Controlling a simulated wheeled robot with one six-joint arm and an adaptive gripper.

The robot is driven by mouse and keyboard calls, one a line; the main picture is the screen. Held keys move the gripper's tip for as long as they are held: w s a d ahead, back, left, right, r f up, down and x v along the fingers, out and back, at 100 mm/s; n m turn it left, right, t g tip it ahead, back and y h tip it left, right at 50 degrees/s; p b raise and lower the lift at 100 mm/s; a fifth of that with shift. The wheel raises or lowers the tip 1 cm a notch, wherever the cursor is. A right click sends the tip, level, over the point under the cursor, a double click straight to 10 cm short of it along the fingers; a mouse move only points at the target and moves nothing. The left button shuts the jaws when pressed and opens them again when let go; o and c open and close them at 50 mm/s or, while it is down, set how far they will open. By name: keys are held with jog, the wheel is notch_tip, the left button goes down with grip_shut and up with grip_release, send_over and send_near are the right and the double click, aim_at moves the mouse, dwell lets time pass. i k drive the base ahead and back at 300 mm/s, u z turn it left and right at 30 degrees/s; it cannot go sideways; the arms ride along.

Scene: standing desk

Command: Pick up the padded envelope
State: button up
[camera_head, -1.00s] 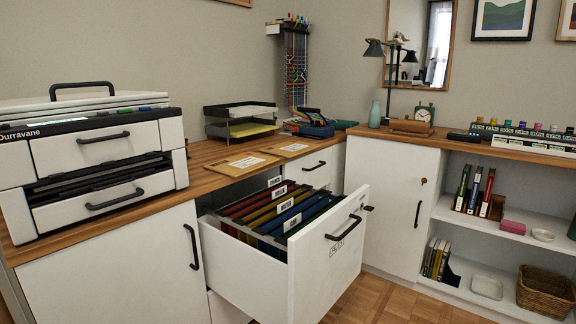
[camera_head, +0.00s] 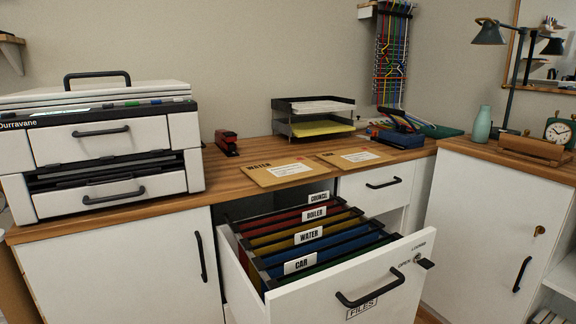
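Two flat tan envelopes lie on the wooden desktop behind the open file drawer. The left envelope (camera_head: 281,173) has a white label and dark lettering that reads WATER. The right envelope (camera_head: 355,157) looks alike, with its own white label and dark lettering too small to read surely. I cannot tell by looks which one is padded. Both lie apart from each other with nothing on top. My gripper is not in view.
The open drawer (camera_head: 352,292) juts out below the envelopes, holding hanging files tabbed COUNCIL, BOILER, WATER and CAR. A red stapler (camera_head: 227,143) and a large printer (camera_head: 100,150) stand left. A paper tray (camera_head: 313,117) stands behind; a blue hole-punch-like object (camera_head: 398,135) sits right.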

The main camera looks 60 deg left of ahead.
aim_at(282, 171)
jog(key=u, duration=0.85)
jog(key=i, duration=1.2)
jog(key=u, duration=1)
